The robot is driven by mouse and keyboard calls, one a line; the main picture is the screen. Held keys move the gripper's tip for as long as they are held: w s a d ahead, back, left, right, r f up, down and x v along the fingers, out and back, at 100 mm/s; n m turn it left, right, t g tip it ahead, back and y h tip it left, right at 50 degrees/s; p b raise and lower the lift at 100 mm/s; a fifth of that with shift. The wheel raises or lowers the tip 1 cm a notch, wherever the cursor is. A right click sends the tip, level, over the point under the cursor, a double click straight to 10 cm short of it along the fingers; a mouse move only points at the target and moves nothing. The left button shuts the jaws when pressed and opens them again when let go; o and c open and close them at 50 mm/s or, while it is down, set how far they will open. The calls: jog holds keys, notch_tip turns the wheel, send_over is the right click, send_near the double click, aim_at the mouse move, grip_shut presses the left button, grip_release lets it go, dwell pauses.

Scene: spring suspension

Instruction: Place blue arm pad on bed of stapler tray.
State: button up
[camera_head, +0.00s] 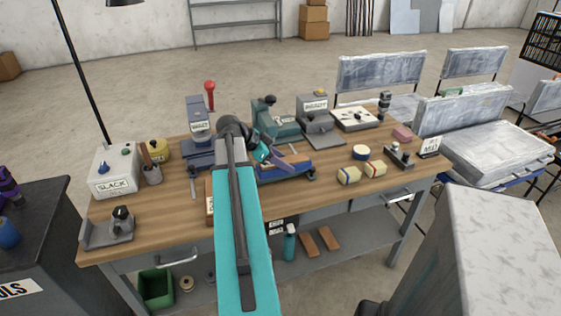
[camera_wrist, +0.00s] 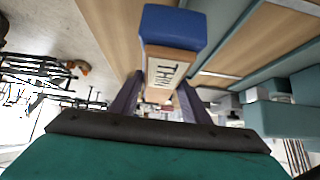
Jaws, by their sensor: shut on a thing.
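In the wrist view, my gripper (camera_wrist: 160,100) is shut on a wooden block with a blue padded end, the blue arm pad (camera_wrist: 172,27); a label on its wood seems to read "THIN". The pad's blue end points away from the wrist. In the head view, my gripper (camera_head: 290,161) is over the middle of the workbench, in front of a teal machine (camera_head: 282,128). A blue and wooden piece (camera_head: 288,171) shows just below the fingers there; I cannot tell whether it is the held pad or part of a fixture. I cannot tell for certain which fixture is the stapler tray.
On the workbench (camera_head: 330,190) stand a grey machine with a red knob (camera_head: 199,122), a grey labelled fixture (camera_head: 317,122), a white plate fixture (camera_head: 355,118) and a SLACK box (camera_head: 115,170). Several small rolls lie at the right.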

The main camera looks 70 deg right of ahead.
jog(key=shift+w+d+f+p, duration=0.15)
jog(key=shift+w+d, duration=0.3)
jog(key=shift+d, duration=0.25)
jog(key=shift+w+d+p, duration=0.15)
jog(key=shift+w+d, duration=0.25)
jog(key=shift+d, duration=0.35)
jog(key=shift+w+d+f+p, duration=0.15)
jog(key=shift+w+d, duration=0.3)
jog(key=shift+d, duration=0.25)
jog(key=shift+r, duration=0.1)
jog(key=shift+f+p, duration=0.45)
jog(key=shift+f, duration=1.35)
jog(key=shift+f, duration=0.1)
jog(key=o, duration=1.3)
jog(key=shift+c, duration=0.2)
jog(key=b+v, duration=0.1)
jog(key=v, duration=1.1)
jog(key=shift+b, duration=0.4)
